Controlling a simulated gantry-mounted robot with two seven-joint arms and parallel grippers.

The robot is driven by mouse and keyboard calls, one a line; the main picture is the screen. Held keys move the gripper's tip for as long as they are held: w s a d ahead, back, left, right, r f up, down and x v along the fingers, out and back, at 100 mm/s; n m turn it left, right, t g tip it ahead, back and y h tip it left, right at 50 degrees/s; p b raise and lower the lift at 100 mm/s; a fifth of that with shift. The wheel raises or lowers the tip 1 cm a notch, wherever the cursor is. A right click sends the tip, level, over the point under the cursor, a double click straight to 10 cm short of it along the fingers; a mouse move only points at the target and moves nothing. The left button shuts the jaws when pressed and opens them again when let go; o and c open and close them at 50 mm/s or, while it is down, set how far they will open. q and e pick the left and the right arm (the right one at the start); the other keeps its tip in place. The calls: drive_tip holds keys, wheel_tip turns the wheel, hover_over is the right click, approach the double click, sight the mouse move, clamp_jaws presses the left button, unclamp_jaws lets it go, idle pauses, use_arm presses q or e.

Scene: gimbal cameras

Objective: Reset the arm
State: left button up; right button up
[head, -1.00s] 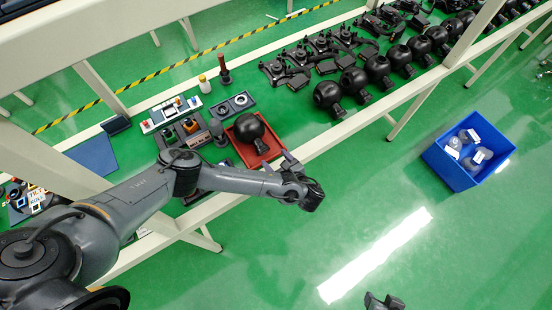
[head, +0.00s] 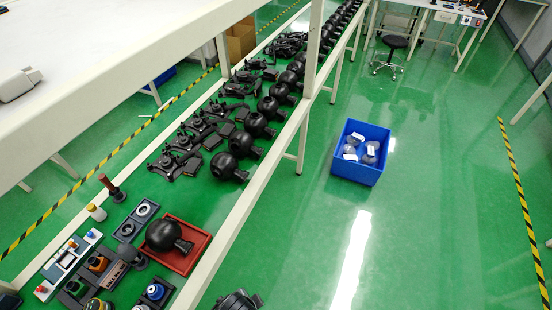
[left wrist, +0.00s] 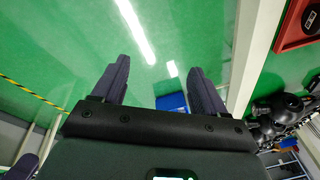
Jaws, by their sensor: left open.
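My left gripper (left wrist: 158,64) is open in the left wrist view, with its two dark fingers spread apart and nothing between them. It hangs over the green floor, beside the white bench rail (left wrist: 243,60). In the head view, only a dark piece of what looks like my left arm shows at the bottom edge; its fingers are not visible there. My right gripper is in neither view.
The bench carries a red tray (head: 202,240) with a black rounded part (head: 163,235), small fixtures, and rows of black parts. A blue bin (head: 358,170) with several grey pieces stands on the floor. It also shows in the left wrist view (left wrist: 171,102). Open floor surrounds it.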

use_arm(q)
drive_tip(key=s+a+r+n+t+p, duration=0.1)
drive_tip(key=s+a+r+n, duration=0.2)
drive_tip(key=a+n, duration=0.35)
drive_tip(key=s+a+r+n, duration=0.3)
drive_tip(key=a, duration=0.6)
wheel_tip(320, 180, up, 20)
drive_tip(key=p, duration=2)
drive_tip(key=shift+w+d+m, duration=0.2)
drive_tip(key=shift+d+m, duration=0.15)
drive_tip(key=shift+d, duration=0.05)
drive_tip(key=shift+r, duration=0.1)
